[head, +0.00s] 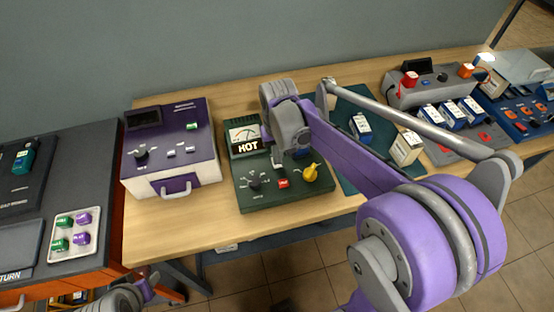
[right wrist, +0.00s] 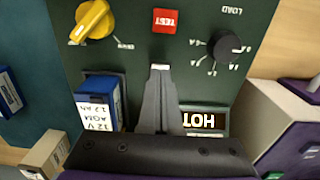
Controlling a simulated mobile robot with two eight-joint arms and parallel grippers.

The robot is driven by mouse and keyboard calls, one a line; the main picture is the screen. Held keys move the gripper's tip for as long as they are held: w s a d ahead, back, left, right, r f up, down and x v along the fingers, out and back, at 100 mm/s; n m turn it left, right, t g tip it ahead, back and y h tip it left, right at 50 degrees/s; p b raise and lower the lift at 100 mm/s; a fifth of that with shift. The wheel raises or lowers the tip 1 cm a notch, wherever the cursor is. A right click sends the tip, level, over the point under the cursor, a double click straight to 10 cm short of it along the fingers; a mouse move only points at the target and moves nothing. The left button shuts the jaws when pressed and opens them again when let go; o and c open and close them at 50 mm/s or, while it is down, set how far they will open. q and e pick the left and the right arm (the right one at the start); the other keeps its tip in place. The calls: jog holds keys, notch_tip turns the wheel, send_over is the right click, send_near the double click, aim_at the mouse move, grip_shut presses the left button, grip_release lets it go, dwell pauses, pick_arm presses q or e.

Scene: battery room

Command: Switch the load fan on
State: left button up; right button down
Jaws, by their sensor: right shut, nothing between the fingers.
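A dark green tester (head: 290,199) stands mid-table, with a gauge and a lit HOT display (head: 247,146). Its panel carries a black LOAD knob (right wrist: 226,47), a red TEST button (right wrist: 165,21) and a yellow knob (right wrist: 92,22). The black knob (head: 253,182), button (head: 283,183) and yellow knob (head: 311,172) also show in the head view. A blue-white battery (right wrist: 97,104) sits in the tester's bay. My right gripper (right wrist: 160,70) is shut and empty over the panel, between bay and display, beside the TEST button. I cannot make out a fan or its switch.
A purple-and-white box (head: 172,174) with a knob and buttons stands left of the tester. Batteries (head: 361,127) and (head: 407,147) stand on the mat to its right. A grey unit (head: 429,92) is farther right. My right arm crosses above the table.

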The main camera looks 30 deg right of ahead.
pick_arm(q)
jog(key=r+p, duration=0.1)
jog(key=w+r+p, duration=0.1)
jog(key=r, duration=0.1)
jog(key=w+r, duration=0.1)
jog(key=shift+r+p, duration=0.15)
jog(key=shift+p, duration=0.25)
pick_arm(e)
notch_tip(320, 180, up, 6)
pick_arm(q)
jog(key=shift+s, duration=0.15)
pick_arm(e)
jog(key=s+a+f+n+t, duration=0.1)
jog(key=s+a+t, duration=0.2)
jog(key=s, duration=0.3)
jog(key=s+a+f+n+t, duration=0.1)
jog(key=s+a+t, duration=0.1)
jog(key=s, duration=0.5)
jog(key=shift+s+a+f+n+t, duration=0.15)
jog(key=shift+a+f+n+t, duration=0.2)
jog(key=shift+a, duration=0.55)
